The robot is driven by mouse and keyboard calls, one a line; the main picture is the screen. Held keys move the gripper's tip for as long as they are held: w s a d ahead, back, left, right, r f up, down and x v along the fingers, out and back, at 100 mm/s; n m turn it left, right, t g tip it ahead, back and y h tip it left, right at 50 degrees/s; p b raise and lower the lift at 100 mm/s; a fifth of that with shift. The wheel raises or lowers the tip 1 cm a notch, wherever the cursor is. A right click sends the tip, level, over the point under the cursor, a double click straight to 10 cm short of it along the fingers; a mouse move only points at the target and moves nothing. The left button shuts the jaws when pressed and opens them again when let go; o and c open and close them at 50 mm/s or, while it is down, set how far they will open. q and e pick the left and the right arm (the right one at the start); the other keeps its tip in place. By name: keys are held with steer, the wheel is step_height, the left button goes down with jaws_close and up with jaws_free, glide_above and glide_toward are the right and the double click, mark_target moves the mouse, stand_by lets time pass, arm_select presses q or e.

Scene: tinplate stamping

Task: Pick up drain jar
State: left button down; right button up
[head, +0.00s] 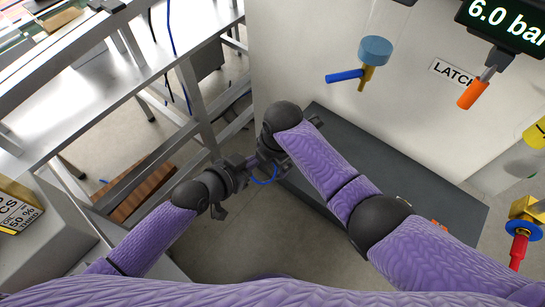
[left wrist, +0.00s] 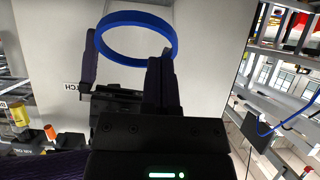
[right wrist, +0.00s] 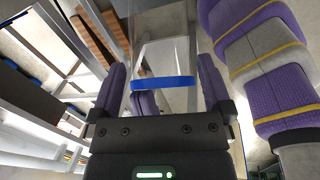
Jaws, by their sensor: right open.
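The drain jar looks like a clear cup with a blue ring (head: 263,182), and it is up in the air between my two grippers. In the left wrist view the blue ring (left wrist: 135,18) shows whole, and my left gripper (left wrist: 165,58) has its fingers together at the ring's right side, apparently pinching its wall. In the right wrist view the blue band (right wrist: 163,83) lies between the spread fingers of my right gripper (right wrist: 163,75), with gaps on both sides. The clear wall is hard to make out. Both grippers are close together in the head view.
A pale cabinet (head: 300,60) with a blue-handled valve (head: 345,76) and an orange-handled latch (head: 472,93) stands ahead. A dark plinth (head: 420,190) lies at its foot. A steel table (head: 90,75) stands at left. Open floor (head: 220,245) lies below the grippers.

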arm_select(q)
steer(key=shift+s+f, duration=0.1)
steer(key=shift+f, duration=0.05)
arm_select(e)
steer(key=shift+f, duration=0.45)
steer(key=c, duration=0.9)
arm_select(q)
steer(key=shift+r, duration=0.65)
arm_select(e)
steer(key=shift+w, duration=0.1)
arm_select(q)
steer(key=v, duration=1.2)
